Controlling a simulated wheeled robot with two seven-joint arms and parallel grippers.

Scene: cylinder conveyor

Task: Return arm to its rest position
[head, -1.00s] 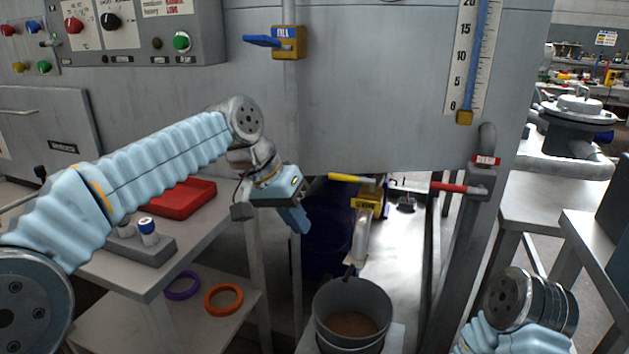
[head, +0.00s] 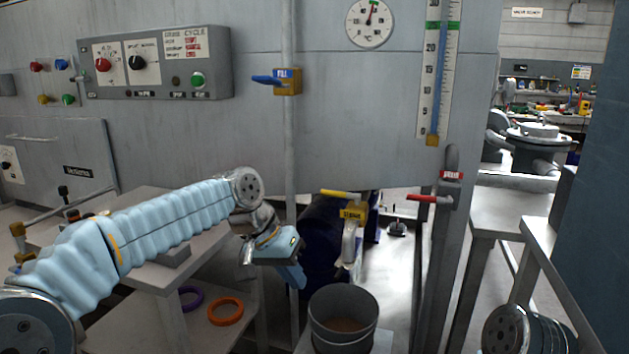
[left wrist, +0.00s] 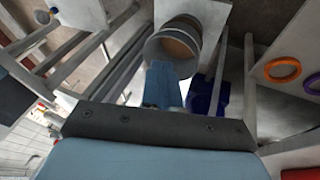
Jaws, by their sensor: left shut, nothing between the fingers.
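My left arm reaches in from the left in the head view, in a pale blue ribbed sleeve. Its left gripper (head: 292,274) hangs in front of the machine, between the side table and the yellow-handled valve, pointing down. Its fingers are shut with nothing between them. In the left wrist view the shut blue fingers (left wrist: 161,85) show just below the metal bucket. My right arm shows only as a grey joint and a bit of sleeve at the lower right of the head view; its gripper is out of view.
A grey bucket (head: 343,318) with brown contents stands below the yellow-handled valve (head: 343,194). A red-handled valve (head: 428,199) is right of it. A side table (head: 150,262) lies under my left arm, with a purple ring (head: 191,298) and orange ring (head: 225,311) on its lower shelf.

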